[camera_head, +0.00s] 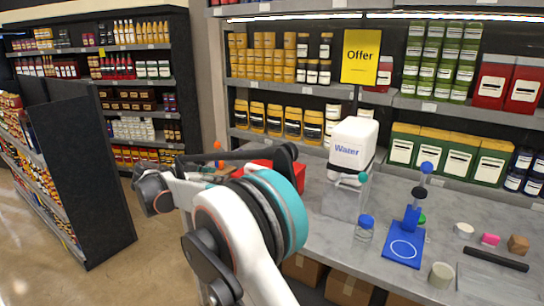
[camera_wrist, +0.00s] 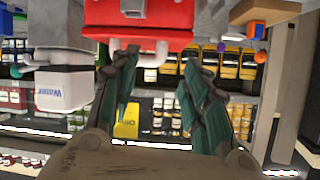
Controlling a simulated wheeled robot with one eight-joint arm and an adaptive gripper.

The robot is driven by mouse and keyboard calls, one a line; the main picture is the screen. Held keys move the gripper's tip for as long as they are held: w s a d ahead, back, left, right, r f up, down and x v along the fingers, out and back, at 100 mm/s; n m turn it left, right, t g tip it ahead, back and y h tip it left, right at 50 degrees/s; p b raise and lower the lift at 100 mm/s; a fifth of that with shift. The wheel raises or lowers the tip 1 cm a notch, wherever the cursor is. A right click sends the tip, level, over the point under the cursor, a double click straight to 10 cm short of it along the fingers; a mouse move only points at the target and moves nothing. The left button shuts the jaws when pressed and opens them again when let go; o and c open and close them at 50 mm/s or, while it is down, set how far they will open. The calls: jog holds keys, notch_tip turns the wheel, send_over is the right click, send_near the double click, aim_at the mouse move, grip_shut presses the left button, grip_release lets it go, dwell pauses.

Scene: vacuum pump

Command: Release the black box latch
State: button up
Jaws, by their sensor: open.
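A red box (camera_wrist: 140,14) is at the top of the wrist view, which looks upside down. It has a grey-white latch or handle piece (camera_wrist: 133,8) on its face. The red box also shows partly behind my arm in the head view (camera_head: 297,172). No box that is clearly black shows. My gripper (camera_wrist: 160,62) is open and empty, its two green-grey fingers apart and pointing toward the red box. I cannot tell whether the fingers touch it. In the head view my arm hides much of this area.
On the grey counter (camera_head: 330,236) stand a white water container (camera_head: 353,147), a blue stand (camera_head: 405,245), a small blue-lidded jar (camera_head: 364,232) and a black bar (camera_head: 496,260). Stocked shelves rise behind. A small orange-topped item sits near the red box.

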jog(key=s+d+r+n+y, duration=0.1)
jog(key=d+r, duration=0.3)
jog(key=d, duration=0.5)
jog(key=s+d+r+n+g+y+p, duration=0.1)
jog(key=s+d+r+n, duration=0.2)
jog(key=d, duration=0.7)
jog(key=shift+s+r+n+p, duration=0.3)
jog(key=shift+s+r, duration=0.15)
jog(key=shift+r, duration=0.5)
